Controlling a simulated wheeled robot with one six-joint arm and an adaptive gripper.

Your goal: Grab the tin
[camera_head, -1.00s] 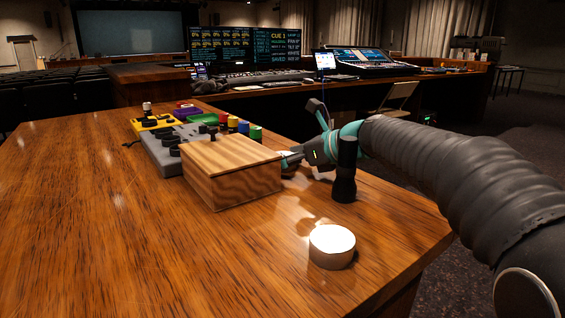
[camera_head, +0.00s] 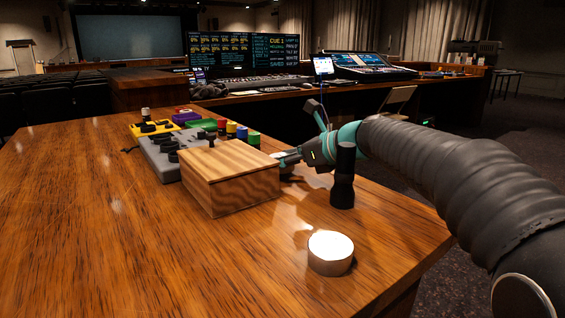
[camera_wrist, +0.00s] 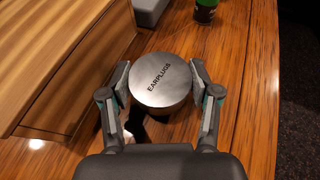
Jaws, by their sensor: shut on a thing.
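The tin is a round, silver, flat-lidded container (camera_wrist: 163,72) with "EARPLUGS" printed on its lid, seen from above in the wrist view. My gripper (camera_wrist: 161,85) has one finger against each side of it and is shut on it. In the head view my gripper (camera_head: 284,158) is just past the right end of a wooden box (camera_head: 232,184), low over the desk. I cannot tell whether the tin still touches the desk.
The box stands close left of my gripper. A black cylinder (camera_head: 343,180) stands upright in front of my wrist. A glowing round light (camera_head: 331,253) is near the desk's right edge. A grey control box (camera_head: 160,150) and coloured pieces lie behind. The desk's left (camera_head: 80,230) is clear.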

